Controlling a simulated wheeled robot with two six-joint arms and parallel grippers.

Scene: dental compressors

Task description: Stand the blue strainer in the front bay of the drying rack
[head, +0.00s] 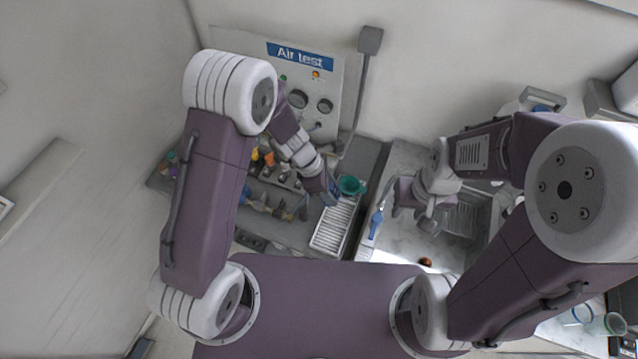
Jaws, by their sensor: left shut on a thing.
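My left gripper (332,196) is above the far end of the white slatted drying rack (332,232). It is shut on a small blue thing (335,186), which looks like the blue strainer seen nearly edge-on. Most of it is hidden by the gripper, and I cannot tell whether it touches the rack. The rack's slats nearer to me look bare.
A teal round cup (352,185) is right beside my left gripper. A blue-handled thing (376,222) lies between rack and sink (462,218). Several small coloured parts (262,160) crowd the dark bench at left. The "Air test" panel (305,90) stands behind.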

